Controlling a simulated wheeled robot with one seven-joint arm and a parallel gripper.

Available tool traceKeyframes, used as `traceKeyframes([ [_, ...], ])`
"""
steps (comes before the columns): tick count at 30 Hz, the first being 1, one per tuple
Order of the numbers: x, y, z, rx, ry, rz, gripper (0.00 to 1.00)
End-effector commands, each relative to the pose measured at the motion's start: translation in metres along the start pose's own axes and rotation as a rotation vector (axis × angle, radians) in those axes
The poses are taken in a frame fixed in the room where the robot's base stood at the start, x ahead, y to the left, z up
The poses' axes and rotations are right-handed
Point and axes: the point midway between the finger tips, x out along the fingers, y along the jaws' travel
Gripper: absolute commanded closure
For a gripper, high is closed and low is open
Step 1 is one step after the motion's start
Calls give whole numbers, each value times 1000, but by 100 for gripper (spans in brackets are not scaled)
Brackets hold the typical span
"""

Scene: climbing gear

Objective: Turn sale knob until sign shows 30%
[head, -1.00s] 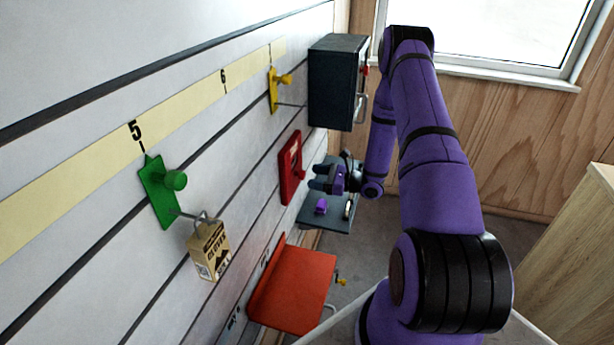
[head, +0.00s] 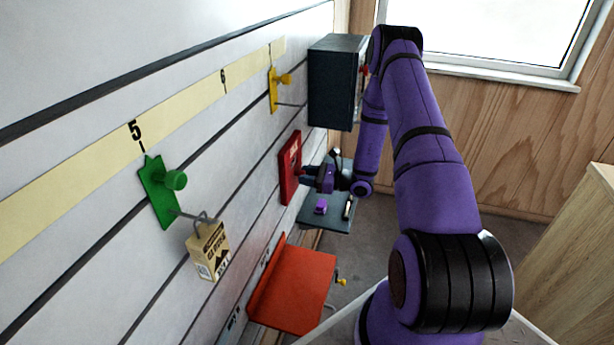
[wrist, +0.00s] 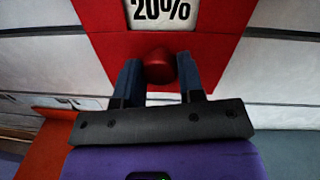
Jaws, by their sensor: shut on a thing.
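The red sale sign (head: 286,178) is mounted on the white slatted wall, and its window (wrist: 158,10) reads 20% in the wrist view. The red round knob (wrist: 160,66) sticks out just below that window. My gripper (head: 304,174) is at the sign in the head view. In the wrist view its two blue-grey fingers lie on the left and right of the knob, and it is shut on the knob. In the head view the gripper hides most of the knob.
A grey shelf (head: 338,217) with a purple item (head: 320,207) lies below my gripper. A dark box (head: 335,95) hangs above, and a red-orange shelf (head: 295,290) is nearer. A green hook (head: 157,192) holds a boxed item (head: 208,252).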

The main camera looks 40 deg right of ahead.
Motion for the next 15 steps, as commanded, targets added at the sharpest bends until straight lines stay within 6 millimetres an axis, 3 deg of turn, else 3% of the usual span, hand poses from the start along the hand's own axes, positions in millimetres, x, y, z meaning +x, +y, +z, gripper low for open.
traceKeyframes([
  [8,0,0,0,-74,5,1,88],
  [15,-1,0,0,-247,19,2,88],
])
